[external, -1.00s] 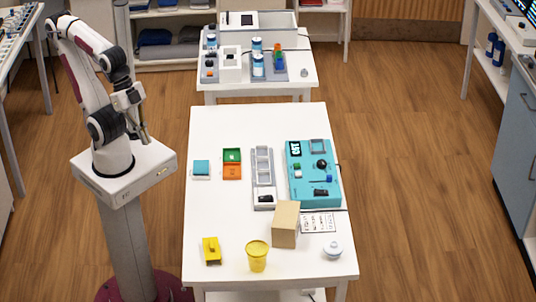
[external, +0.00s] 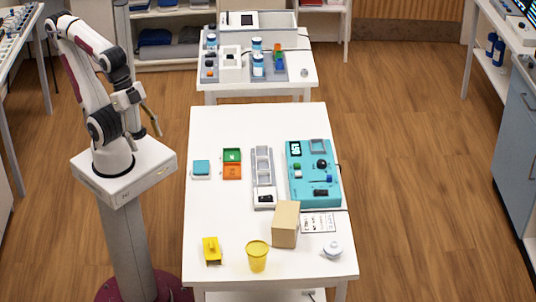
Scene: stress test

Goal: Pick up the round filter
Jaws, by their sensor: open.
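A small round white piece with a raised knob (external: 332,249) lies near the front right corner of the white table (external: 225,225). It looks like the round filter, but it is too small to be sure. My gripper (external: 150,133) is open and empty, with its fingers spread. It hangs above my base, left of the table and far from the white piece.
A tan block (external: 286,224) stands left of the white piece, beside a printed card (external: 318,222). A yellow cup (external: 257,256) and yellow holder (external: 211,250) stand at front left. A teal device (external: 313,185) and grey rack (external: 263,180) stand behind.

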